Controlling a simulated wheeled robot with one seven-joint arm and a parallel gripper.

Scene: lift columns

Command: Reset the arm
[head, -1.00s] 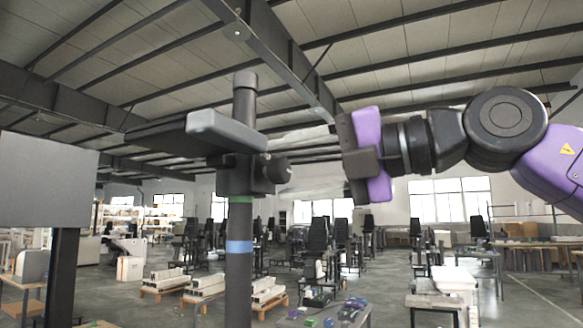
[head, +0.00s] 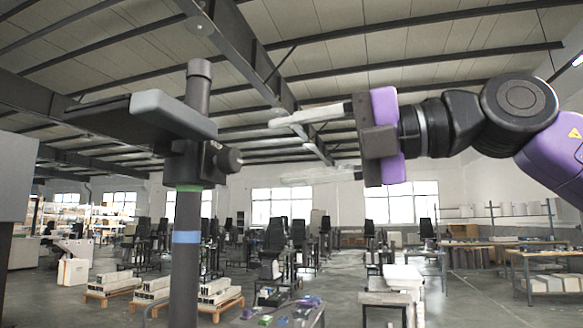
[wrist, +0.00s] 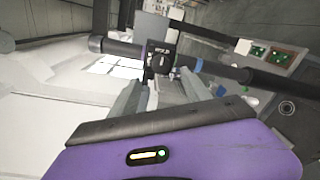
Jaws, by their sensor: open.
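My gripper (head: 280,150) is in the head view, right of the dark lift column (head: 187,255). Its two pale fingers point left, spread apart with nothing between them. The column's carriage (head: 190,163) sits just above a green band and carries a grey-edged arm (head: 172,113). A round black knob (head: 228,160) sticks out from the carriage toward my gripper, with a gap between it and the fingertips. In the wrist view the column (wrist: 120,47) lies across the picture beyond the fingers, and the knob (wrist: 162,64) faces the camera.
A grey panel (head: 18,180) on a dark post stands at the left edge. A bench with small coloured parts (head: 290,314) is low in the middle. Workbenches and pallets stand farther back. The air around my arm at the right looks clear.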

